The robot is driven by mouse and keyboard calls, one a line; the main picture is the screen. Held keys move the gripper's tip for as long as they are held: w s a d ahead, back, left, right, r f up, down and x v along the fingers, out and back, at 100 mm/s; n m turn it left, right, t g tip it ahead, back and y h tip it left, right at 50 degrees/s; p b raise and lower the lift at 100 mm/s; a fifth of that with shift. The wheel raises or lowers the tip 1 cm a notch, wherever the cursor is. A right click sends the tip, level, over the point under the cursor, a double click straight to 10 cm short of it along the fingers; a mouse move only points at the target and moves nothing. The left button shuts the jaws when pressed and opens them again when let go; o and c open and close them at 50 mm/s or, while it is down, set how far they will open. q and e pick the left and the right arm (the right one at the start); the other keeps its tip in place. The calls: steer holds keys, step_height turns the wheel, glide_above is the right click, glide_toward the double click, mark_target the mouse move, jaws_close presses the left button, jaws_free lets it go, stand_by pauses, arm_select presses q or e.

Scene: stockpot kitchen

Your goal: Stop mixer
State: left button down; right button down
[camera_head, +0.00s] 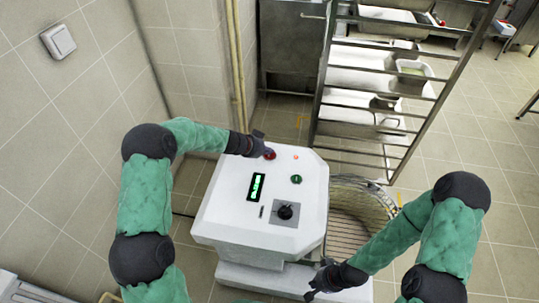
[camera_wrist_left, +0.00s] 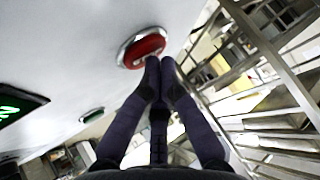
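The mixer's white control housing (camera_head: 225,215) stands in the middle of the head view. A red button (camera_head: 270,155) sits on its top at the far edge; it also shows in the left wrist view (camera_wrist_left: 146,48) with a metal ring. My left gripper (camera_head: 262,148) is at this button. In the left wrist view its fingertips (camera_wrist_left: 160,63) are together and empty, at the button's lower edge; they look touching or very close. My right gripper (camera_head: 314,280) hangs low beside the housing's front right; whether its fingers are apart is unclear.
The panel also carries a lit green display (camera_head: 256,187), a green button (camera_head: 296,179), a black knob (camera_head: 286,212) and a small orange light (camera_head: 296,157). A round wire-grated bowl (camera_head: 350,225) is right of it. A metal rack (camera_head: 385,100) stands behind; a tiled wall is left.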

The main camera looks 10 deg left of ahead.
arm_select(q)
steer(key=shift+f+b, duration=0.2)
steer(key=shift+b, duration=0.15)
stand_by(0.3)
stand_by(0.4)
steer(key=shift+r, duration=0.8)
steer(key=shift+r+p, duration=1.4)
steer(key=shift+r, duration=1.15)
steer(key=shift+f, duration=0.1)
